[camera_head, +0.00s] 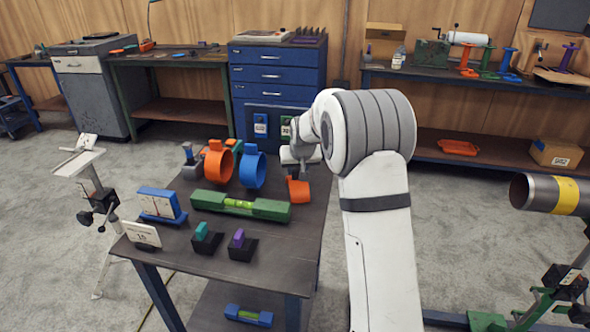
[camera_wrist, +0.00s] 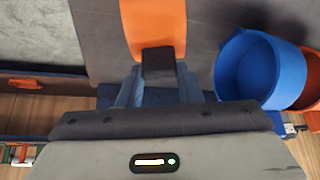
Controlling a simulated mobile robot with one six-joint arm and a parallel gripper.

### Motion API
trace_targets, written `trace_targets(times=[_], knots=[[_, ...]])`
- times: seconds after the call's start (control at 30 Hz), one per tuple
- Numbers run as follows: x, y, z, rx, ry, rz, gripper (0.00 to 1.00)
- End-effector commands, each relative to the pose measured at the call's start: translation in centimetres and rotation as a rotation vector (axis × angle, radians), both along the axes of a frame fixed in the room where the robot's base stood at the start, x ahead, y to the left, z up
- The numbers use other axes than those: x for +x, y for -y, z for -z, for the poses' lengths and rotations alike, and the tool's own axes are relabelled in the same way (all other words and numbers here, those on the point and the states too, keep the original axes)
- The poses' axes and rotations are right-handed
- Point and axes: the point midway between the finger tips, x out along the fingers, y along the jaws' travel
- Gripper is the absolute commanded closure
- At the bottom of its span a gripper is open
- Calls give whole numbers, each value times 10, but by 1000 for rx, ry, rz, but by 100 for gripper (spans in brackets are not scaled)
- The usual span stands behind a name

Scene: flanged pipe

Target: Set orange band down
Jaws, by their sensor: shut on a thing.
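The orange band (camera_head: 299,190) is at the right edge of the dark worktable, directly below my gripper (camera_head: 297,172). My gripper is shut on it. In the wrist view the orange band (camera_wrist: 153,22) runs up from the dark fingertip of my gripper (camera_wrist: 157,65), over the grey tabletop. Whether the band touches the tabletop is hard to tell. The far side of the band is hidden.
On the worktable (camera_head: 200,258), a blue ring (camera_head: 252,168) stands left of my gripper, with another orange ring (camera_head: 216,161) beyond it. A green spirit level (camera_head: 240,206) lies in front. Small blocks and a date card (camera_head: 142,235) are nearer the front edge.

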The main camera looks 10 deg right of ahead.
Motion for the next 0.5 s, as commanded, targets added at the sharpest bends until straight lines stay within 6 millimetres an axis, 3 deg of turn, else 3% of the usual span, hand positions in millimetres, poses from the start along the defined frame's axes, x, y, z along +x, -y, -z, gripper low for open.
trace_targets(times=[0.37, 0.4, 0.5], knots=[[0, -1, 4, 0, 2, -1, 100], [0, -1, 3, 0, 2, -1, 66], [0, -1, 3, 0, 2, -1, 57]])
